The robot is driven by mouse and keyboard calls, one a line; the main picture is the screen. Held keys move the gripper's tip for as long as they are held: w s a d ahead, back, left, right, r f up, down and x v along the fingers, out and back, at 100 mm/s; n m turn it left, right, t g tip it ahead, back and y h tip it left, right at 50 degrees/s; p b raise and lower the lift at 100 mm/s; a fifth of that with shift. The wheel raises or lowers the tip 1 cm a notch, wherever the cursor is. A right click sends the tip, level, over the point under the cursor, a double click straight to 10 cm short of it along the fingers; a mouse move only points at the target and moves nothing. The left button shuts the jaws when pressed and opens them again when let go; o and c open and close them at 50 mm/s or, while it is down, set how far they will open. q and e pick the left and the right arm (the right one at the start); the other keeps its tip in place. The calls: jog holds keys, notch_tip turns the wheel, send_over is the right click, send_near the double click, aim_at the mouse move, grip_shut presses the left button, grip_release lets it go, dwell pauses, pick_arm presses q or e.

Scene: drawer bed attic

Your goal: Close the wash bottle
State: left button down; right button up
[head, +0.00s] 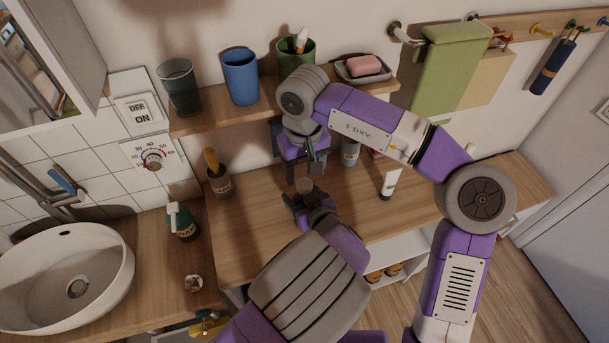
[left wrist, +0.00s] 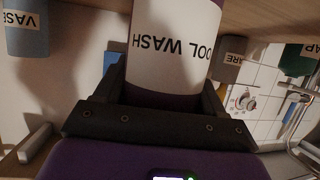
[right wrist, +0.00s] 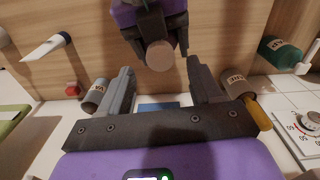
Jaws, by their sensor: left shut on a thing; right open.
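The wash bottle (left wrist: 172,45) is dark purple with a white label reading "OOL WASH" in the left wrist view. My left gripper (left wrist: 166,88) is shut around its body. In the head view a small brown round top (head: 304,185) shows between my left gripper's fingers (head: 303,198). The right wrist view shows this top end-on as a tan disc (right wrist: 160,55). I cannot tell whether it is a lid. My right gripper (right wrist: 160,70) is open, with a finger on either side of the disc in the picture. In the head view it hangs just above the top, apart from it.
A white tube (head: 389,183) and a grey container (head: 350,153) stand to the right on the counter. A brown jar (head: 220,182) and a green bottle (head: 183,223) stand left. A shelf (head: 220,117) with cups is behind. A small red object (right wrist: 73,90) lies near the tube.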

aim_at(304, 183)
jog(key=shift+r, duration=0.25)
jog(key=shift+c, duration=0.2)
notch_tip(304, 183, up, 2)
jog(key=shift+a+r+n, duration=0.1)
jog(key=shift+n, duration=0.9)
jog(key=shift+r+n, duration=0.65)
jog(key=shift+n, duration=0.15)
jog(key=shift+f, duration=4)
